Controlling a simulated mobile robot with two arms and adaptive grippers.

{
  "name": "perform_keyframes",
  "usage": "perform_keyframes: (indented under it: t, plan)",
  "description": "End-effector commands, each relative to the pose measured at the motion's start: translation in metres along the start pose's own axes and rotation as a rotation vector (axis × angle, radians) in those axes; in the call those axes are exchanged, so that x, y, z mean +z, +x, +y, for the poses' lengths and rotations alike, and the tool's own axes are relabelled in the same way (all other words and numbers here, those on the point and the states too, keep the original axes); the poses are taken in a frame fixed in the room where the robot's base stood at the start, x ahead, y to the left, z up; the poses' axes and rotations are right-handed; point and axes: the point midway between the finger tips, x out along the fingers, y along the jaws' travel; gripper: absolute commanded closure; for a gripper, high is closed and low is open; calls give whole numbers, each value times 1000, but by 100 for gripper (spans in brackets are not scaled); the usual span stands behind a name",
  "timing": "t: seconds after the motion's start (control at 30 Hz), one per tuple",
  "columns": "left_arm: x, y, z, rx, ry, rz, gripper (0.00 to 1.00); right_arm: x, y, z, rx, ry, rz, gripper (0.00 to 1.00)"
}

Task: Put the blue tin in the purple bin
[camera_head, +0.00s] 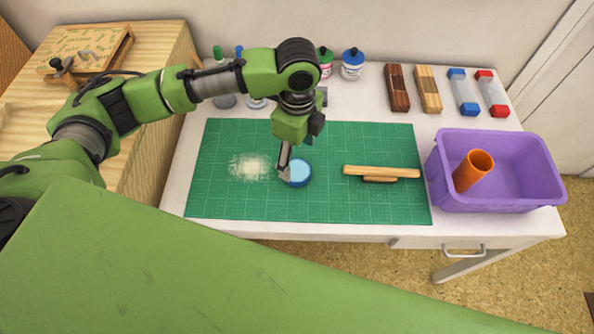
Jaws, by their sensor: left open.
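The blue tin (299,174) is a small round tin with a pale blue top. It lies on the green cutting mat (345,205), near the mat's middle. My left gripper (286,170) points down at the tin's left edge and is open. One finger overlaps the tin's left side in the picture; I cannot tell whether it touches. The purple bin (535,177) stands at the right end of the white table, partly over the mat's right edge in the picture. An orange cup (470,172) is inside it. My right gripper is not in view.
A wooden piece (382,171) lies on the mat between tin and bin. A pale powdery patch (250,168) is left of the tin. Bottles, including a blue-capped one (352,66), wooden blocks (397,90) and clear tubes (463,93) line the back.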

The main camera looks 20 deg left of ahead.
Motion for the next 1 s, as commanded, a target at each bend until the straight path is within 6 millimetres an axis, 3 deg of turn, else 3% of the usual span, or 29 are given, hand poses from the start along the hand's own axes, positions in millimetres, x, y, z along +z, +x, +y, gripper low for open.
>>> perform_keyframes:
  t: [0.27,0.5,0.8,0.83,1.0]
  plan:
    - [0,23,0,1,-1,2,31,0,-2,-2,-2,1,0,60]
    - [0,58,-1,0,0,1,31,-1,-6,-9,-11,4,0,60]
    - [0,65,-1,-2,1,2,31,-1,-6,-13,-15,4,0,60]
    - [0,65,-1,-2,1,2,34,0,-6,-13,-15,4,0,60]
    - [0,65,-1,-2,1,1,78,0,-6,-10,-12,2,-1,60]
